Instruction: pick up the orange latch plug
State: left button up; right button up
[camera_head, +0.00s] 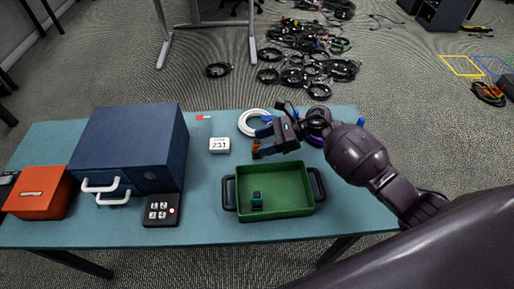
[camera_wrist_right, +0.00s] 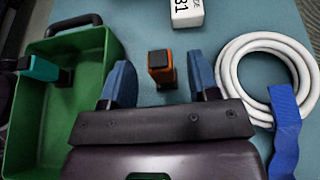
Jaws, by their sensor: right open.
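The orange latch plug (camera_wrist_right: 162,70), with a black top end, stands on the teal table in the right wrist view. It also shows in the head view (camera_head: 256,149), partly hidden by my gripper. My right gripper (camera_head: 265,144) is open above the table, behind the green tray. In the wrist view its two blue fingers stand apart, one on each side of the plug, with a gap visible on both sides. I cannot tell how far its fingertips are above the table. My left gripper is not in view.
The green tray (camera_head: 236,207) holds a small teal connector (camera_head: 257,200). A white cable coil (camera_wrist_right: 229,82) with a blue strap (camera_wrist_right: 284,120) lies right of the gripper. A white number block (camera_head: 219,145), blue drawer box (camera_head: 130,145), keypad (camera_head: 163,210) and orange box (camera_head: 40,193) stand left.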

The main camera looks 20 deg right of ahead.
jog(key=shift+x, duration=1.4)
jog(key=shift+f, duration=0.1)
jog(key=c, duration=1)
